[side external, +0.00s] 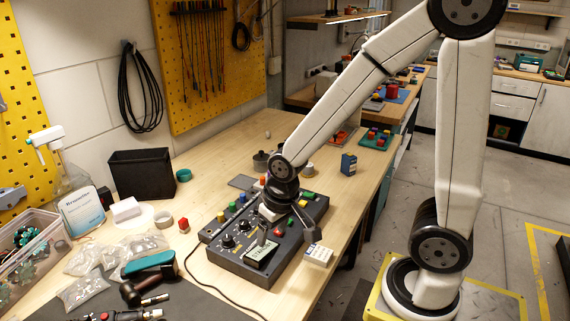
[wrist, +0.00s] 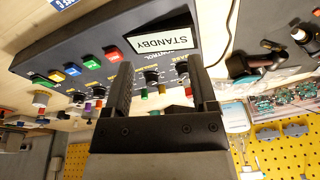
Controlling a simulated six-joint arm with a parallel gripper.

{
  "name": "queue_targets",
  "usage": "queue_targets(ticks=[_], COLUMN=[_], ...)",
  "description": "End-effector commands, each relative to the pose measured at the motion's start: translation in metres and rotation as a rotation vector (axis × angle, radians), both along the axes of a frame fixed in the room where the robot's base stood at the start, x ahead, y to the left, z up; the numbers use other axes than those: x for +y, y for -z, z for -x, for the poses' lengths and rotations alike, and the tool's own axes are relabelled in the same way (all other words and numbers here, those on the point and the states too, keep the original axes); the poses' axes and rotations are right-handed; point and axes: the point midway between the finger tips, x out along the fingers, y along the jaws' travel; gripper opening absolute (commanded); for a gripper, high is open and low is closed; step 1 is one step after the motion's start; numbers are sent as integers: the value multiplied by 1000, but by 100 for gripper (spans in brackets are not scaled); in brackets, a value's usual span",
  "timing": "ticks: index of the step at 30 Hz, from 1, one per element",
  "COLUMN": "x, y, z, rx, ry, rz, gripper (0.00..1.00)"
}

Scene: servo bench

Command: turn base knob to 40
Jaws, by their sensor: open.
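A dark control box (side external: 225,258) stands on the wooden bench, with black knobs on its top. One knob (side external: 228,241) shows clearly in the side view, near the box's left edge. In the wrist view, one black knob (wrist: 152,75) appears between my fingers and another knob (wrist: 182,68) appears close to the right finger. My gripper (wrist: 161,74) is open and empty over the box. The display (wrist: 160,38) reads STANDBY, upside down. Contact between fingers and knobs cannot be told.
Coloured buttons (wrist: 92,62) line the box. A black bin (side external: 142,174), a spray bottle (side external: 60,165) and plastic bags (side external: 85,260) are on the left of the bench. A small blue block (side external: 349,164) stands behind the box. A cable (side external: 193,270) runs from the box's left side.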

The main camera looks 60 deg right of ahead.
Motion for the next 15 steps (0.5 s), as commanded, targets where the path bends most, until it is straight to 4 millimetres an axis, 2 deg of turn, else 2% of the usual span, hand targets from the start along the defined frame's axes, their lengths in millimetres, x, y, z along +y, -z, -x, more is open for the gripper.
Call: queue_targets(ticks=[15], x=[4], y=[-9], z=[-60], rx=[90], ry=[694], rz=[-110], gripper=[74])
